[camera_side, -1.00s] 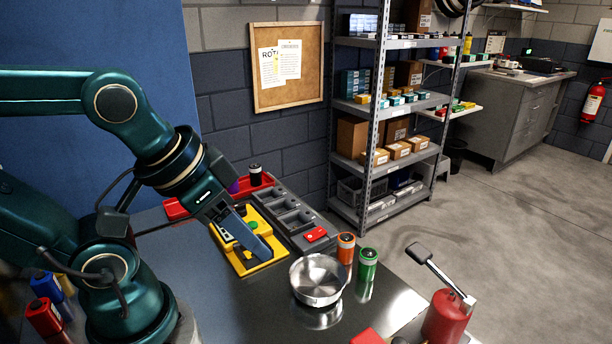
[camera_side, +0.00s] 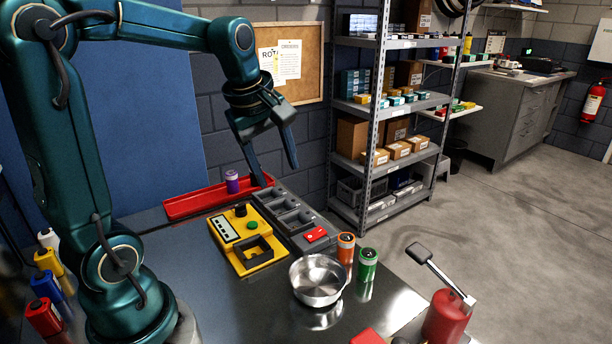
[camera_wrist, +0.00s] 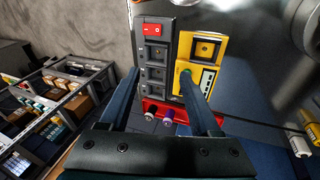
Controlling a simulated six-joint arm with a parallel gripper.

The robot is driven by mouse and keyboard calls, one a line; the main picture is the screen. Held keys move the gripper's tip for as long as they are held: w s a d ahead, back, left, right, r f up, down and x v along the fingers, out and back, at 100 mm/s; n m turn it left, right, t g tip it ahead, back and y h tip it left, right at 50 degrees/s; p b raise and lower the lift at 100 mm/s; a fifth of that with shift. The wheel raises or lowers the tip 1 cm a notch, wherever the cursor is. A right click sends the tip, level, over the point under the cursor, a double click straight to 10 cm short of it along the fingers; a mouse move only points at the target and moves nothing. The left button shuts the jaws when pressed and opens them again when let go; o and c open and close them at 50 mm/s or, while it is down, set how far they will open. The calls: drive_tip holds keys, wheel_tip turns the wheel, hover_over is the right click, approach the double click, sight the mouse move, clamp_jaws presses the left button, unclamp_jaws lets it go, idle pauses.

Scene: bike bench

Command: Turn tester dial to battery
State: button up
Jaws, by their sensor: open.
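The yellow tester (camera_side: 240,262) lies on the bench, with a black dial (camera_side: 240,209), a green button (camera_side: 252,225), a pale label panel (camera_side: 224,230) and a square recess. It also shows in the wrist view (camera_wrist: 219,48), where the dial is not clearly visible, probably behind a finger. My gripper (camera_side: 277,174) is open and empty, raised above and behind the tester, apart from it. Its fingers also frame the wrist view (camera_wrist: 160,76). The dial's pointing direction is too small to read.
A red tray (camera_side: 190,207) behind the tester holds a purple cell (camera_side: 232,181). A grey slotted holder (camera_side: 290,215) with a red switch stands right of the tester. A metal bowl (camera_side: 318,278), orange cell (camera_side: 346,248) and green cell (camera_side: 367,264) are farther right.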

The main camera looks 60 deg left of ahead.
drive_tip(key=a+f+n+g, duration=0.2)
drive_tip(key=a+f+n, duration=0.4)
drive_tip(key=a, duration=0.4)
drive_tip(key=n+g+h, duration=0.1)
hover_over(240, 205)
drive_tip(key=f, duration=0.3)
drive_tip(key=shift+d+f, duration=0.25)
drive_tip(key=shift+f, duration=0.05)
drive_tip(key=shift+s+a+f, duration=0.15)
drive_tip(key=shift+s+f, duration=0.05)
drive_tip(key=shift+f, duration=0.4)
drive_tip(key=shift+w+a+f, duration=0.1)
drive_tip(key=shift+f, duration=1.9)
clamp_jaws()
